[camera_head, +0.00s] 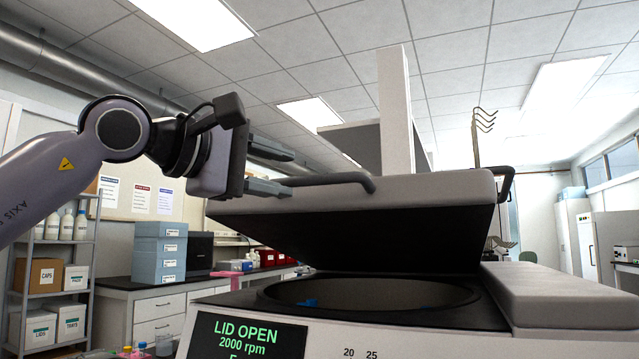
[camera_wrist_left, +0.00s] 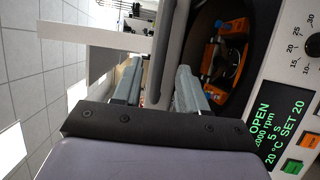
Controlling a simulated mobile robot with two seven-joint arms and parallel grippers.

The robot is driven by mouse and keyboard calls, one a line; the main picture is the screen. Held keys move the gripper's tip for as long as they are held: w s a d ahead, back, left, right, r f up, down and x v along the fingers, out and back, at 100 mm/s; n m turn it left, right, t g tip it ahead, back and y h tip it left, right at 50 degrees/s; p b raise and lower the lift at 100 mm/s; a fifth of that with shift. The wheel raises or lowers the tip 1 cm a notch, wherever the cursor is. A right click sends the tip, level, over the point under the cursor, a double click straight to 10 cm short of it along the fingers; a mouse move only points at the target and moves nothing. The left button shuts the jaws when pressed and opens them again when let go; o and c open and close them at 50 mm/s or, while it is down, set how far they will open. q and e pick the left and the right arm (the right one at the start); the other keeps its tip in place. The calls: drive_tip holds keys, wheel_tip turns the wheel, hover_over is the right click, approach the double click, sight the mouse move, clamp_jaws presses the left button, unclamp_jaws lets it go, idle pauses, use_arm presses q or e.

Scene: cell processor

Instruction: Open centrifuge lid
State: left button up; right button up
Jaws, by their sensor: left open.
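The centrifuge (camera_head: 420,320) has its lid (camera_head: 450,187) raised and tilted above the dark bowl (camera_head: 370,293). Its display (camera_head: 245,338) reads "LID OPEN". A dark bar handle (camera_head: 335,180) runs along the lid's front left edge. My left gripper (camera_head: 291,172) is open at the handle's left end. In the left wrist view the handle (camera_wrist_left: 167,60) shows between the two spread fingers (camera_wrist_left: 158,80); I cannot tell whether they touch it. The orange rotor (camera_wrist_left: 228,55) shows inside the bowl there. My right gripper is not in view.
A tall pale post (camera_head: 394,110) rises behind the lid. A counter with blue-grey boxes (camera_head: 160,252) stands at the left, beside a shelf with cartons (camera_head: 38,275). Small capped tubes (camera_head: 130,351) stand at the lower left. The space above the lid's front looks clear.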

sight(305, 180)
use_arm(q)
drive_tip(key=shift+p+x, duration=0.75)
drive_tip(key=shift+x, duration=2.45)
clamp_jaws()
